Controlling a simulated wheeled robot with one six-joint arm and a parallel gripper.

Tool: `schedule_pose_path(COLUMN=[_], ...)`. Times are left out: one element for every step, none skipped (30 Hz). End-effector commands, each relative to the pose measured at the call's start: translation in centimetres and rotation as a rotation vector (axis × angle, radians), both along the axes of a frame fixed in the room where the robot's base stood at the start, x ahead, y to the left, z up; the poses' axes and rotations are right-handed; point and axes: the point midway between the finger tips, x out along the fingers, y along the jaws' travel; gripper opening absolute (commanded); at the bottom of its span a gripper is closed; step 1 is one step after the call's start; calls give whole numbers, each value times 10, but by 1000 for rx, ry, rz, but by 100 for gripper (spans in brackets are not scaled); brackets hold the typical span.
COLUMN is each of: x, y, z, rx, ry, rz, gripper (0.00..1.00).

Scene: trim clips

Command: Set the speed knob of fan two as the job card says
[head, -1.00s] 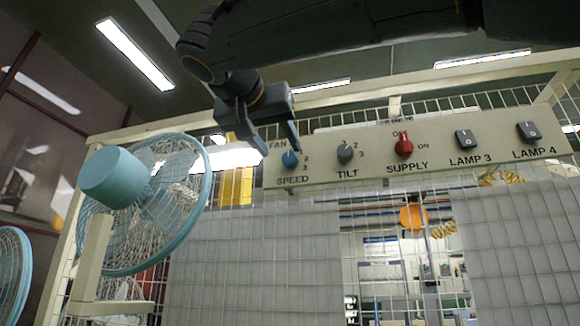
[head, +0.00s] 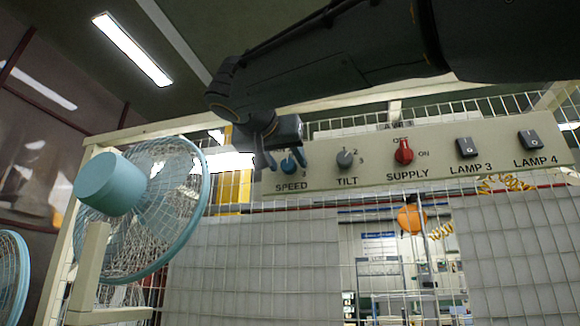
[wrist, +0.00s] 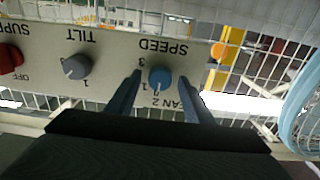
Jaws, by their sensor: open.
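The blue speed knob (head: 288,165) is at the left end of the cream panel, above the word SPEED. It also shows in the wrist view (wrist: 160,77), where the picture is upside down. My gripper (head: 284,161) is open, its fingers to either side of the knob. In the wrist view the two fingers (wrist: 160,90) flank the knob with gaps on both sides. A pale mark shows on the knob's edge near the digits; its exact setting is hard to read. "FAN" lettering is partly hidden by a finger. No job card is legible.
To the right on the panel are a grey tilt knob (head: 345,159), a red supply knob (head: 404,152) and two lamp switches (head: 467,148) (head: 530,141). A blue caged fan (head: 150,205) stands left of the panel. Wire mesh surrounds it all.

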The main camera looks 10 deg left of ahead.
Motion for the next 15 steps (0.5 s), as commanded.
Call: schedule_pose_path(x=[0,0,0,0,0,0,0,0,0,0,0,0,0,0,0], y=[0,0,0,0,0,0,0,0,0,0,0,0,0,0,0], z=[0,0,0,0,0,0,0,0,0,0,0,0,0,0,-1], rx=[0,0,0,0,0,0,0,0,0,0,1,4,6,10,17], ry=[0,0,0,0,0,0,0,0,0,0,0,0,0,-1,-1], rz=[0,0,0,0,0,0,0,0,0,0,0,0,0,0,0], gripper=[46,40,34,29,24,17,12,7,7,7,7,7,7,7,7])
